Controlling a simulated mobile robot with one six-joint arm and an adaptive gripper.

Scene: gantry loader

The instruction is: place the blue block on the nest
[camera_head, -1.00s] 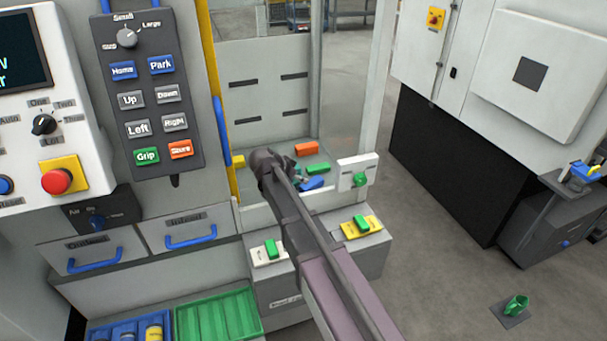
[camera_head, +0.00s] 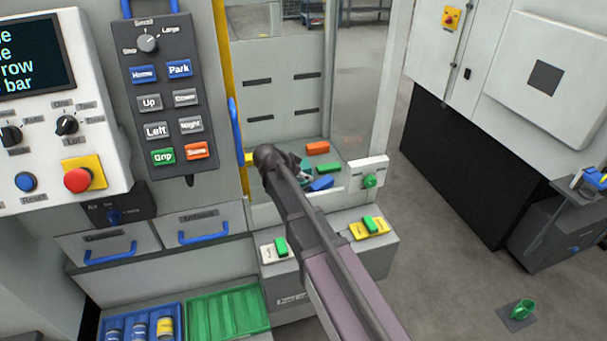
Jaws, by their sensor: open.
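A blue block (camera_head: 321,183) lies inside the loader bay, close to the front sill. My gripper (camera_head: 306,172) is at the bay, just left of the blue block and mostly hidden behind my own arm. The small part of it that shows is open. I cannot tell whether it touches the block. I cannot make out for certain which thing is the nest.
An orange block (camera_head: 317,148) and a green block (camera_head: 329,167) lie behind the blue one. A white plate with a green knob (camera_head: 370,181) stands right of the bay opening. Below are a white pad (camera_head: 268,254) and a yellow pad (camera_head: 381,229), each with a green piece.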

